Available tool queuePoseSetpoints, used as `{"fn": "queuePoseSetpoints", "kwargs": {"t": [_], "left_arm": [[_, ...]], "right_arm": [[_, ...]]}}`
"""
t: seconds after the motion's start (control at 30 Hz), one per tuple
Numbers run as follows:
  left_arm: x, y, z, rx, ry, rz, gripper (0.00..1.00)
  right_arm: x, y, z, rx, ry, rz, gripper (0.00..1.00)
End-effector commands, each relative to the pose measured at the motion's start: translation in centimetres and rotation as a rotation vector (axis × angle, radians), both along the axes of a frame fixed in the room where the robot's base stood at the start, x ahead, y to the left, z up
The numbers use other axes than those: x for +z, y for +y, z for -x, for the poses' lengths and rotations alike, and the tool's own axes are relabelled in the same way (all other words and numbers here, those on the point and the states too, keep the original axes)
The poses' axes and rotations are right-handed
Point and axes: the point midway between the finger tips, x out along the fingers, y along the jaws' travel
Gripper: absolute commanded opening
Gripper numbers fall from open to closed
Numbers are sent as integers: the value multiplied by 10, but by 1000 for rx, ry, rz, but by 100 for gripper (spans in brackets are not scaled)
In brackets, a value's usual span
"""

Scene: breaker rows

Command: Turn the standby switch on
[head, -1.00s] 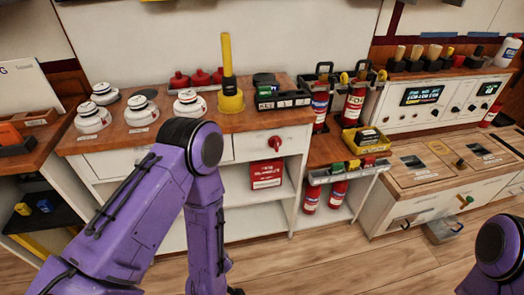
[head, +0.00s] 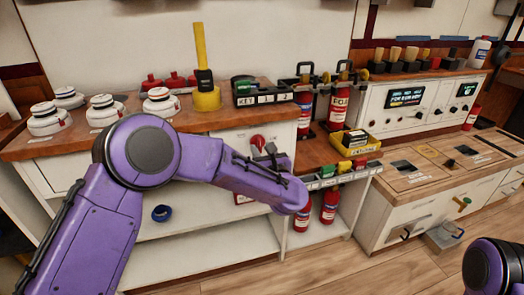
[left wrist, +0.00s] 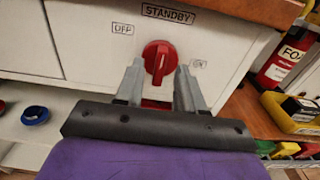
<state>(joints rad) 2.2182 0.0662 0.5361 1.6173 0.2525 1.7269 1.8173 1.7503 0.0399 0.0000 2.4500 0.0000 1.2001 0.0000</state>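The standby switch is a red rotary knob (left wrist: 160,60) on a white cabinet front, under a label reading STANDBY (left wrist: 168,13). An OFF label (left wrist: 122,28) is at its upper left and an ON label (left wrist: 198,63) at its right. The knob's pointer stands roughly upright, slightly tilted. My left gripper (left wrist: 160,84) is open, its two grey fingers on either side of the knob's lower part; contact cannot be told. In the head view the knob (head: 258,142) shows just beyond my left gripper (head: 268,152). My right gripper is out of view.
Fire extinguishers (head: 338,100) and a yellow bin (head: 352,148) stand to the right of the switch. White detectors (head: 103,110) and a yellow pole (head: 202,60) stand on the wooden top above.

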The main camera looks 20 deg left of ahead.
Motion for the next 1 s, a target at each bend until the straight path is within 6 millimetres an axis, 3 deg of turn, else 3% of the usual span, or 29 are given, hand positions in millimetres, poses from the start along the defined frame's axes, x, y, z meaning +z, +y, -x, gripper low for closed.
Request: {"fn": "queuePoseSetpoints", "kwargs": {"t": [0.37, 0.47, 0.5, 1.0], "left_arm": [[0, 7, -9, -1, 1, -2, 38], [0, 7, -9, -1, 1, -2, 6], [-1, 7, -9, -1, 2, -2, 0], [0, 6, -9, -1, 53, -78, 0]], "right_arm": [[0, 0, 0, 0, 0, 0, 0], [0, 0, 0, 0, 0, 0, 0], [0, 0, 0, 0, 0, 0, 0], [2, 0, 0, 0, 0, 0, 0]]}}
